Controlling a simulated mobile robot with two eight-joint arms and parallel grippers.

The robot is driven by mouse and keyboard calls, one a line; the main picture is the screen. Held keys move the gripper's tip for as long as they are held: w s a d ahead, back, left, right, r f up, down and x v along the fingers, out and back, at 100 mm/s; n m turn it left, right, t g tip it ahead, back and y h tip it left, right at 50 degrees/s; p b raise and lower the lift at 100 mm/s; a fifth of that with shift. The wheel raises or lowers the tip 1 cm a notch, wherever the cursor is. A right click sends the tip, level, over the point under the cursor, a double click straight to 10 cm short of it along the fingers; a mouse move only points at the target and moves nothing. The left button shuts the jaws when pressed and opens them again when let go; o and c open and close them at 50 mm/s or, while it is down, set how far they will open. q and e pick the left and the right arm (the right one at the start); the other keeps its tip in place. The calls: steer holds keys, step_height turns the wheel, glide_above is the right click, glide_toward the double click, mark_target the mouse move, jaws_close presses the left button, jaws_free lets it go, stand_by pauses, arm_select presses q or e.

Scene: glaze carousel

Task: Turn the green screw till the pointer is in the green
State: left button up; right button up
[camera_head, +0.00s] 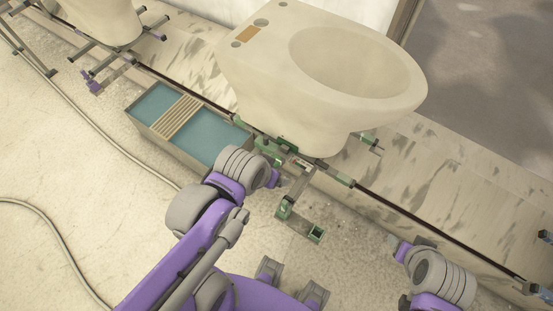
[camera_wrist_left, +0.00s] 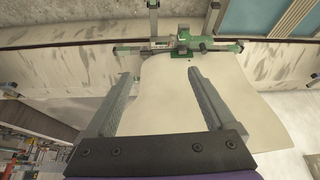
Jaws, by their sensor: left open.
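A cream toilet bowl (camera_head: 325,75) rests on a carriage with green fittings (camera_head: 285,143) on the rail; the bowl shows below the fittings (camera_wrist_left: 190,40) in the left wrist view. A small pale plate with dark marks (camera_head: 301,164) sits beside them, perhaps the gauge; its pointer is too small to read. I cannot single out the green screw. My left gripper (camera_head: 273,178) is close to the fittings in the head view. In the left wrist view its two grey fingers (camera_wrist_left: 159,76) are wide apart and empty. My right gripper (camera_head: 404,252) is at the lower right, its fingers unclear.
A long rail (camera_head: 410,213) runs along the stained ledge. A trough with blue-green liquid (camera_head: 215,135) lies left of the carriage. A green-ended bracket (camera_head: 314,234) juts toward me. Another pale bowl (camera_head: 103,18) is upper left. A hose (camera_head: 95,122) crosses the floor.

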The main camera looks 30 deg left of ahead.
arm_select(q)
steer(key=w+a+f+n+g+b, duration=0.1)
steer(key=w+a+f+g+b, duration=0.25)
steer(key=w+f+b, duration=0.65)
steer(key=n+g+b, duration=0.1)
steer(key=g+b, duration=0.1)
steer(key=b, duration=0.2)
glide_above(276, 158)
step_height(276, 158, down, 12)
steer(key=f+b, duration=0.2)
steer(key=f, duration=0.9)
steer(key=shift+s+b, duration=0.2)
steer(key=shift+b, duration=0.1)
arm_select(e)
step_height(276, 158, down, 19)
steer(key=s, duration=0.1)
steer(key=shift+s+f+g, duration=0.2)
steer(key=shift+s+g, duration=0.1)
steer(key=shift+g, duration=0.1)
arm_select(q)
steer(key=c, duration=1.4)
